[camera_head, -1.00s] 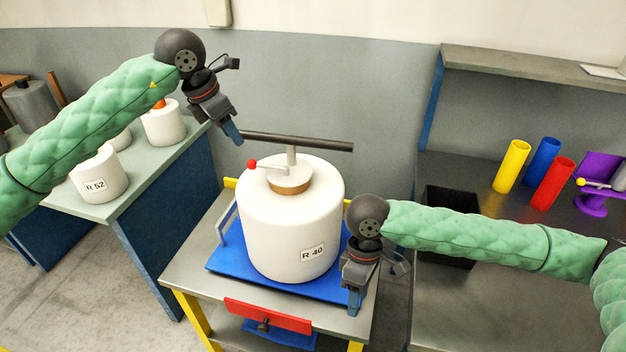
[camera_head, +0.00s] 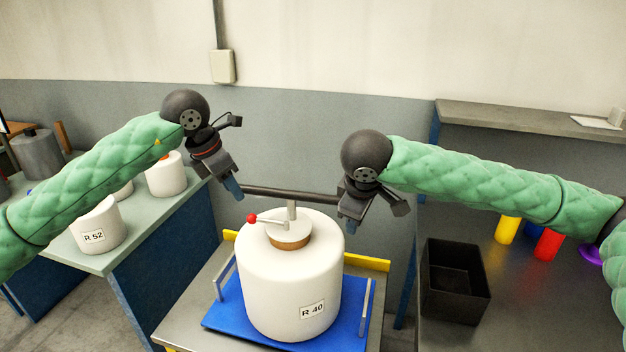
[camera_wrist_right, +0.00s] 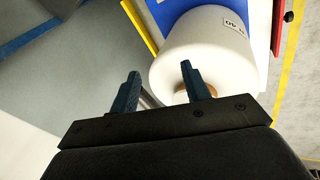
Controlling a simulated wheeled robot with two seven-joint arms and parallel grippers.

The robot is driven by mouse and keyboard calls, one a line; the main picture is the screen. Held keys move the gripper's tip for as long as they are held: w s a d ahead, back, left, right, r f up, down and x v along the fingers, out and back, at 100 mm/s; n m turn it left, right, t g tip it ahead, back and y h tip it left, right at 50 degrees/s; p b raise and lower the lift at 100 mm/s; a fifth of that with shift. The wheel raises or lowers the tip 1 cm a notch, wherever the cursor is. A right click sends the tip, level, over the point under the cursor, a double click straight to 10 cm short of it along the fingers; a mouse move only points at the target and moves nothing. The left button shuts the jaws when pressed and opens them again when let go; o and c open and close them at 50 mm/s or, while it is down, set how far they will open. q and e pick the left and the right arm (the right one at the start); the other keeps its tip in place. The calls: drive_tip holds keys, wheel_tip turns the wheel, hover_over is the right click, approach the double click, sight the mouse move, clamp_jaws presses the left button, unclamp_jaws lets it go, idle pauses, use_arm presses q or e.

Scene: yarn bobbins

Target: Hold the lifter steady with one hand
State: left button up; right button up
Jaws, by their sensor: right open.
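The lifter (camera_head: 291,213) stands on the white bobbin labelled R 40 (camera_head: 285,290). It has a dark horizontal bar, a short upright post, a round hub and a lever with a red ball. My left gripper (camera_head: 236,188) is at the left end of the bar; its fingers overlap in this view, so I cannot tell whether they close on it. My right gripper (camera_head: 351,226) is near the bar's right end, fingers pointing down. In the right wrist view, the right gripper (camera_wrist_right: 160,85) has its fingers wide apart, with the bobbin (camera_wrist_right: 200,50) beyond them.
The bobbin sits on a blue tray (camera_head: 232,310) with side handles, on a grey table (camera_head: 178,318). A side table at left holds bobbin R 52 (camera_head: 95,222) and others. At right, a dark bin (camera_head: 455,290) stands on a bench, beside yellow and red cylinders.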

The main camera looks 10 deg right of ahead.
sight(314, 194)
drive_tip(key=w+a+r+n, duration=0.1)
drive_tip(key=w+a, duration=0.1)
drive_tip(key=w, duration=0.1)
drive_tip(key=w+a+r+n+g, duration=0.1)
drive_tip(key=w+a+r, duration=0.1)
drive_tip(key=a, duration=0.1)
drive_tip(key=w+a+r+n+g, duration=0.1)
drive_tip(key=w+a, duration=0.2)
drive_tip(key=shift+w+r+n, duration=0.2)
drive_tip(key=shift+w+n, duration=0.1)
drive_tip(key=shift+w, duration=0.05)
drive_tip(key=shift+a+x, duration=0.15)
drive_tip(key=shift+x, duration=1.8)
drive_tip(key=shift+a+x, duration=0.1)
drive_tip(key=shift+x, duration=1.8)
drive_tip(key=shift+s, duration=0.1)
drive_tip(key=shift+c, duration=0.5)
